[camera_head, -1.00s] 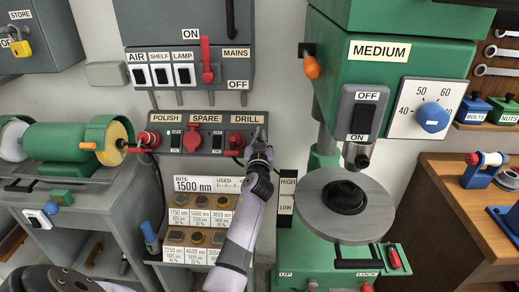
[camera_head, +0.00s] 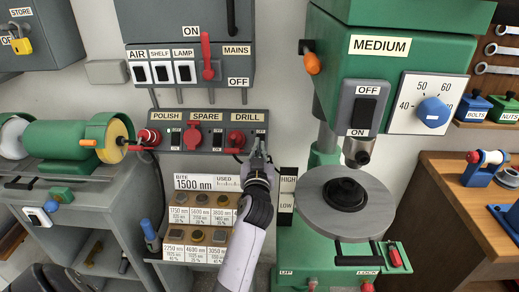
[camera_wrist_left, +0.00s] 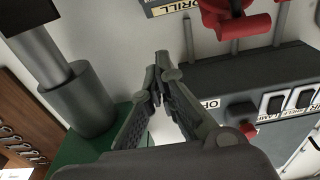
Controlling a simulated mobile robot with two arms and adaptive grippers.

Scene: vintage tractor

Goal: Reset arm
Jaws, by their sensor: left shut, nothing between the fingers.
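My left gripper (camera_head: 259,150) is shut and empty. In the head view it is in front of the right end of the socket panel (camera_head: 223,141), just below the small switch beside the DRILL plug (camera_head: 237,139). The gripper partly covers that area, and I cannot tell whether it touches the panel. In the left wrist view my left gripper (camera_wrist_left: 163,66) shows its two fingers meeting at the tips. The forearm reaches up from the bottom centre of the head view. My right gripper is not in view.
The green drill press (camera_head: 400,70) with its round table (camera_head: 318,215) stands close on the right. The bit rack (camera_head: 205,215) is just left of my arm. A bench grinder (camera_head: 60,143) is at the left. A wooden workbench (camera_head: 455,200) is at the right.

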